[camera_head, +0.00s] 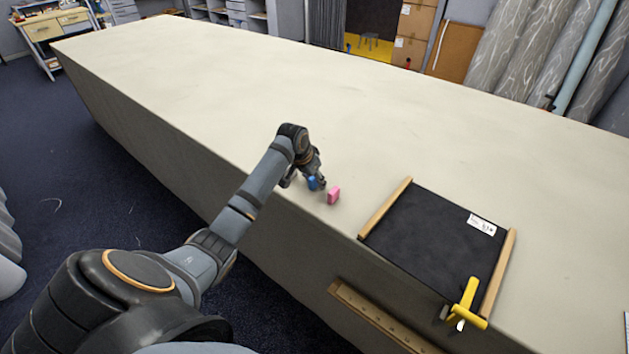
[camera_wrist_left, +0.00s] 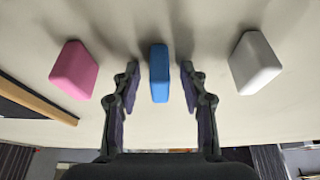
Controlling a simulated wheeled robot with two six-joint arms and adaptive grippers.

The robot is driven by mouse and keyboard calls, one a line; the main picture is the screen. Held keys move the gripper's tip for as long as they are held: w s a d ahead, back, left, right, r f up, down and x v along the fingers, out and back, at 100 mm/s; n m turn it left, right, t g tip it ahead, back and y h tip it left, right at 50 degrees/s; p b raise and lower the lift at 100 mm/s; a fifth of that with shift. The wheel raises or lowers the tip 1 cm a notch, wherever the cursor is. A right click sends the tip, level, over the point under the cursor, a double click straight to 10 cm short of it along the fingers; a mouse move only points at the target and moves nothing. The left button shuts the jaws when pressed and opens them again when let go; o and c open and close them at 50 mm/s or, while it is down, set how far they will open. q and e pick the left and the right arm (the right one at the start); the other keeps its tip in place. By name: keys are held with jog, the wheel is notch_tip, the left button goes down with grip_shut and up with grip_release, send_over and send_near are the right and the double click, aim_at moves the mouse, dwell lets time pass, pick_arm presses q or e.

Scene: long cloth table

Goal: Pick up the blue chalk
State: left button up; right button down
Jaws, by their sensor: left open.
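The blue chalk (camera_head: 313,183) is a small block on the cloth table, close to its front edge. In the left wrist view the blue chalk (camera_wrist_left: 159,72) shows between the two fingers of my left gripper (camera_wrist_left: 158,82), with a gap on each side. My left gripper (camera_head: 306,181) is open and low over the table at the chalk, partly covering it in the head view. My right gripper is in neither view.
A pink block (camera_head: 333,195) stands just right of the blue chalk. A whitish block (camera_wrist_left: 254,63) stands on the other side in the wrist view. A black wood-edged board (camera_head: 425,235) lies further right, with a yellow tool (camera_head: 466,305) at its corner. The table's far left is clear.

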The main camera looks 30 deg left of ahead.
pick_arm(q)
jog(key=shift+s+r, duration=0.1)
jog(key=shift+c, duration=1)
grip_shut()
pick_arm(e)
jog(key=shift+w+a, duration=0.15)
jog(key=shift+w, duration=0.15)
